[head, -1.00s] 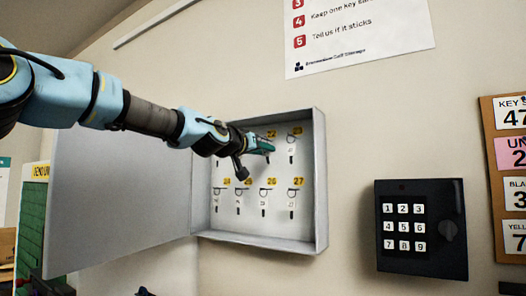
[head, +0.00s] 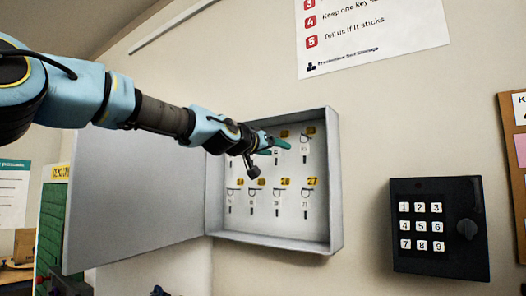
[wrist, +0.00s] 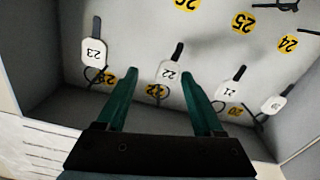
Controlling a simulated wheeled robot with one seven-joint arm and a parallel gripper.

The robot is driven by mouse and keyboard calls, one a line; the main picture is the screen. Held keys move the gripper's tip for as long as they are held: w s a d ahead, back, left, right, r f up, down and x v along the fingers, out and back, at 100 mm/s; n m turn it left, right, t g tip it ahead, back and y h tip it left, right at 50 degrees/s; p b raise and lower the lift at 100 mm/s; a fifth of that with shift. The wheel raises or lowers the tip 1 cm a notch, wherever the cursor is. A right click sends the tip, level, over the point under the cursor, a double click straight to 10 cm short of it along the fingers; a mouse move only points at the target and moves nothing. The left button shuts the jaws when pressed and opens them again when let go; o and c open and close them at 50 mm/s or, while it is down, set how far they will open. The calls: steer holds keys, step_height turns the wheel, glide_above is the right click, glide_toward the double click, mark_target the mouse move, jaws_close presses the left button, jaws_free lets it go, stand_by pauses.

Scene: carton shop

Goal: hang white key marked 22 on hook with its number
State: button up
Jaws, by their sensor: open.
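In the wrist view, which is upside down, the white key tag marked 22 (wrist: 169,74) is ahead of and between the fingertips. It appears to hang by its ring at the yellow 22 label (wrist: 157,91), like its neighbours; the hook itself is too small to see clearly. My gripper (wrist: 160,82) has two green fingers spread apart, with a gap on both sides of the tag. In the head view my gripper (head: 277,146) is at the upper row inside the open key cabinet (head: 334,180) and hides the key there.
White tags 23 (wrist: 94,53) and 21 (wrist: 232,91) hang close on either side of my fingers. A lower row holds more keys, such as at label 27 (head: 312,181). The cabinet door (head: 135,195) stands open at left. A black keypad box (head: 438,228) is at right.

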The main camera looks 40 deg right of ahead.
steer(key=b+v, duration=1)
steer(key=b, duration=0.4)
steer(key=shift+f, duration=0.1)
